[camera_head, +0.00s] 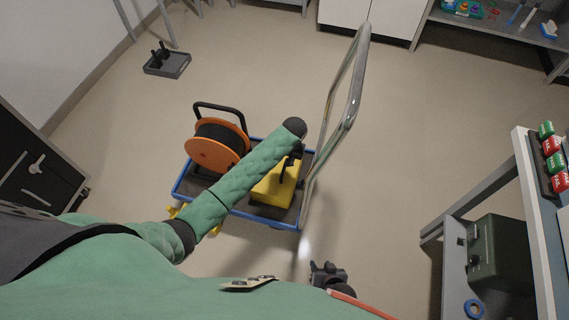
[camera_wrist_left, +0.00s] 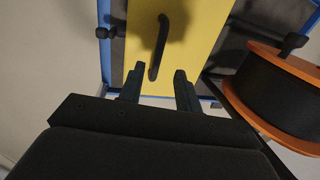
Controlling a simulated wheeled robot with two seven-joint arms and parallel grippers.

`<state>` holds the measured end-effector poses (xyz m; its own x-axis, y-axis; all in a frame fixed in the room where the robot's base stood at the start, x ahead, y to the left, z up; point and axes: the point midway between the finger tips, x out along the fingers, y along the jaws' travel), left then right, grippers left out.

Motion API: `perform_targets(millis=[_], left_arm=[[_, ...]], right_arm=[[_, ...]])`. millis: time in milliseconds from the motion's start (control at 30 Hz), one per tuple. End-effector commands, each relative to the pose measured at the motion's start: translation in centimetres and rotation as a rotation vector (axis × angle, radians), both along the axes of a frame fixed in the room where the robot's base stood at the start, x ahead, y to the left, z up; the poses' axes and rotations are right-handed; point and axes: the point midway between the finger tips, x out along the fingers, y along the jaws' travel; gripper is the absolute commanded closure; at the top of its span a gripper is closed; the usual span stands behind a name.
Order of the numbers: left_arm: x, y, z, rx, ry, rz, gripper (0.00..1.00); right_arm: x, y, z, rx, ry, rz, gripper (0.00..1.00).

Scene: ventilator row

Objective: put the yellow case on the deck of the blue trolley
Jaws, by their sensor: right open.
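The yellow case (camera_head: 268,194) is at the right part of the blue trolley (camera_head: 183,177), on its dark deck as far as I can see. My left arm covers part of it. In the left wrist view the case (camera_wrist_left: 203,38) has a black handle (camera_wrist_left: 157,48) on top. My left gripper (camera_wrist_left: 158,80) is open over the case, its fingers apart and the handle just beyond the fingertips, not gripped. In the head view it is mostly hidden by my forearm. My right gripper (camera_head: 325,272) is open and empty, in front of the trolley.
An orange cable reel (camera_head: 214,152) stands on the trolley's left part, close beside my left gripper in the wrist view. The trolley's tall metal push handle (camera_head: 349,100) rises at its right. A bench (camera_head: 530,190) with red and green cans stands at the right.

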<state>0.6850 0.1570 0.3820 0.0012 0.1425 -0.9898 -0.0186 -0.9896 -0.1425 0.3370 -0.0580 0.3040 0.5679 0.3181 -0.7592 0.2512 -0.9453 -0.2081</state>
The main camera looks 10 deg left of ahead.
Motion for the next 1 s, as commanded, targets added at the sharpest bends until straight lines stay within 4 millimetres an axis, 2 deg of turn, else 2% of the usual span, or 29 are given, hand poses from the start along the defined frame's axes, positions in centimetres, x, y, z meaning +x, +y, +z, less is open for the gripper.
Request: perform_targets(millis=[33,200,400,1000], left_arm=[[0.1,-0.2,1.1,-0.001,-0.003,0.0,0.66],[0.1,-0.6,3.7,-0.001,-0.002,0.0,0.66],[0.0,-0.8,5.4,0.0,-0.001,0.0,0.66],[0.0,-0.9,5.7,0.0,0.0,0.0,0.66]], right_arm=[[0.0,0.0,0.2,0.0,0.0,0.0,0.58],[0.1,0.0,0.4,-0.001,0.0,0.001,0.58],[0.1,0.0,0.6,0.0,0.001,0.002,0.58],[0.1,0.0,0.6,0.0,-0.001,0.001,0.58]])
